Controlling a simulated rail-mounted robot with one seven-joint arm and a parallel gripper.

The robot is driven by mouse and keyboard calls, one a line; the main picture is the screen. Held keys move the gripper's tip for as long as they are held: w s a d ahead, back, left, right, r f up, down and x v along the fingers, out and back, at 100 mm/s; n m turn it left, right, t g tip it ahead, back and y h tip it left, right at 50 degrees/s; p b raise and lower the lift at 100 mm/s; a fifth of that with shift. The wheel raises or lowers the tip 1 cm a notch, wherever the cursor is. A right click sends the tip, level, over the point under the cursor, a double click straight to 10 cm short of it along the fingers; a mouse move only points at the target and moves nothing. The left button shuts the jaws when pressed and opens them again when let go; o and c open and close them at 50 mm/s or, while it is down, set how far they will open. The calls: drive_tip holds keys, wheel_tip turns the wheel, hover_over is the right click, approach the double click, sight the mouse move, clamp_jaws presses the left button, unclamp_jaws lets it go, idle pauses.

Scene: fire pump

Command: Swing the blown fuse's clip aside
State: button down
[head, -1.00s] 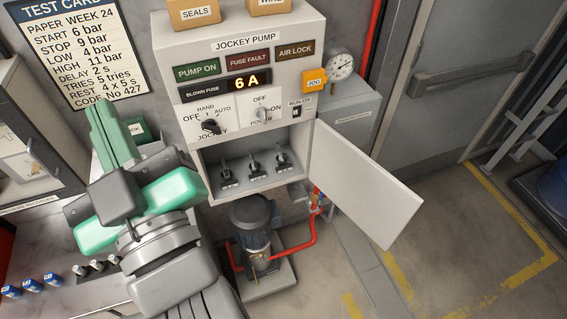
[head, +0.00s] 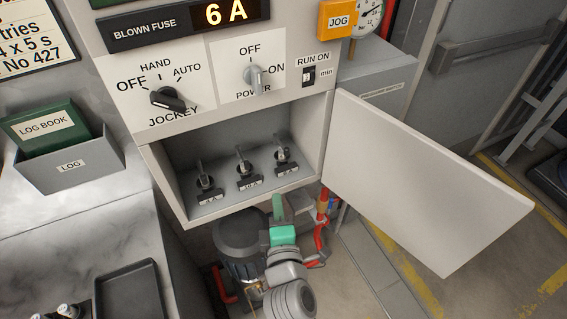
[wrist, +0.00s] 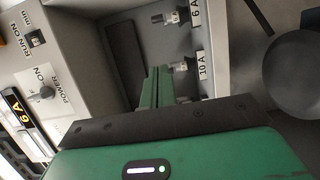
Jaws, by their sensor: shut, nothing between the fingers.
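Three fuse holders with dark upright clips stand in a row in the open compartment (head: 180,158): left (head: 205,182), middle (head: 243,170) and right (head: 283,157). Their labels are too small to read in the head view. In the wrist view, one is marked 6 A (wrist: 172,18) and another 10 A (wrist: 183,67); the 6 A one lies farther toward the RUN ON side. The third is not visible there. The blown-fuse display (head: 190,24) reads 6 A. My gripper (head: 278,203) is shut and empty, just below the compartment's front edge; its green fingers (wrist: 157,83) point toward the fuses.
The cabinet door (head: 425,185) hangs open to the right of the compartment. A grey pump (head: 240,240) with red pipes stands below, behind my gripper. The JOCKEY selector (head: 168,98) and POWER switch (head: 255,80) are above. A log book tray (head: 70,166) is at left.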

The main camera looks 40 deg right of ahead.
drive_tip(key=shift+s, duration=0.15)
drive_tip(key=x, duration=0.4)
drive_tip(key=s+d+x, duration=0.1)
drive_tip(key=x, duration=0.3)
drive_tip(key=d+b+x, duration=0.1)
drive_tip(key=x, duration=0.4)
drive_tip(key=shift+s, duration=0.3)
